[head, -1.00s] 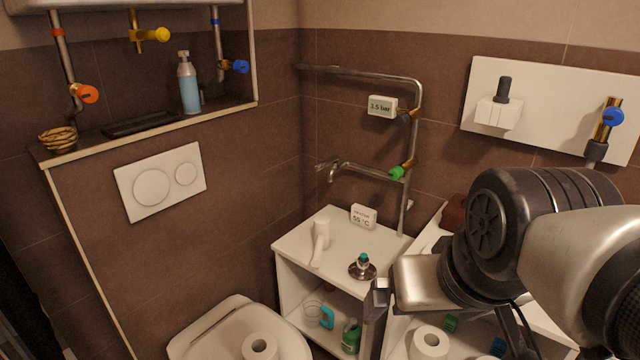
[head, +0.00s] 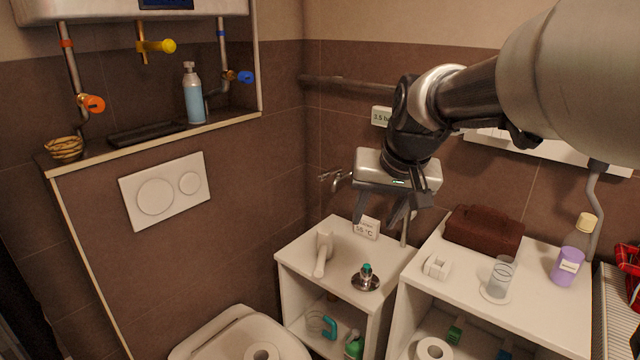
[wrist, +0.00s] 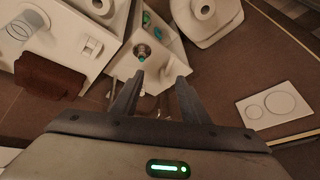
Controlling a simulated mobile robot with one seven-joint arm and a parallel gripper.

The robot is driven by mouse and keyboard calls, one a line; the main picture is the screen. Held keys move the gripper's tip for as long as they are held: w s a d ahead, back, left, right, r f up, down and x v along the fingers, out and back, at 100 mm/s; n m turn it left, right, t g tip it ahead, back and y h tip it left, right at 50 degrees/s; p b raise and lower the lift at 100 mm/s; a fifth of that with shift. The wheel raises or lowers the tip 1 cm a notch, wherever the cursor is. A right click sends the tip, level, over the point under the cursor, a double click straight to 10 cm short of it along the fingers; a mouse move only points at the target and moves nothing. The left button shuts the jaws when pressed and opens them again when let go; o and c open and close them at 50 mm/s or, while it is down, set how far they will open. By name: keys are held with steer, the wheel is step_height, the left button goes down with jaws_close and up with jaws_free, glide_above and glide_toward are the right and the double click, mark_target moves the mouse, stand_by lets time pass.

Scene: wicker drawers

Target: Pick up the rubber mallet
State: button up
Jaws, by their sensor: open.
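The rubber mallet, a pale off-white hammer shape (head: 323,250), lies on top of the small white cabinet (head: 300,244) in the corner. Its head is toward the wall and its handle points toward the front. My gripper (head: 384,214) is open and empty. It hangs above the back right of that cabinet, fingers pointing down, apart from the mallet and to its right in the head view.
The right-hand cabinet holds a brown bag (head: 484,230), a glass (head: 499,277) and a purple bottle (head: 570,255). A toilet (head: 235,335) is front left.

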steer(key=w+a+f, duration=0.2)
steer(key=w+f, duration=0.2)
steer(key=w, duration=0.6)
steer(key=m+y, duration=0.1)
glide_toward(324, 249)
steer(key=b+x, duration=0.1)
steer(key=x, duration=0.1)
steer(key=b+x, duration=0.1)
steer(key=x, duration=0.2)
steer(key=shift+s+f, duration=0.15)
steer(key=shift+f, duration=0.1)
steer(key=shift+b+x, duration=0.7)
steer(key=shift+x, duration=2.15)
steer(key=shift+a+r, duration=0.1)
steer(key=shift+r, duration=0.05)
jaws_close()
